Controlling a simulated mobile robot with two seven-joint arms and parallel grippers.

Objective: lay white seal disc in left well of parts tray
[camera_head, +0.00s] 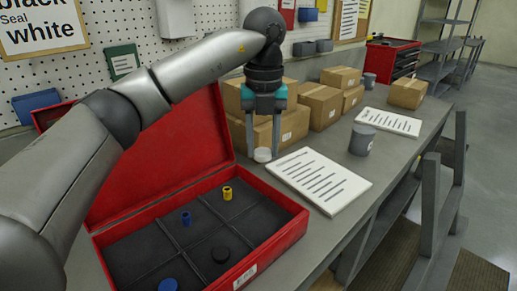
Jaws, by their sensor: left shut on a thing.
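My left gripper (263,148) points straight down above the bench, just beyond the far corner of the red case. It is shut on the white seal disc (262,156), which shows between the fingertips. Whether the disc touches the bench is hard to tell. The open red case, which looks like the parts tray (272,246), has a dark interior split by thin dividers. In it are a yellow cylinder (227,193), a blue cylinder (186,219), a black disc (221,254) and a blue disc (168,285). My arm and the frame edge hide its left part. My right gripper is not in view.
A white printed sheet (319,179) lies right of the gripper, with a grey cup (362,140) and another sheet (388,121) beyond. Several cardboard boxes (319,105) stand behind. The raised red lid (165,160) stands at the case's back. A wall sign reads "Seal white" (42,27).

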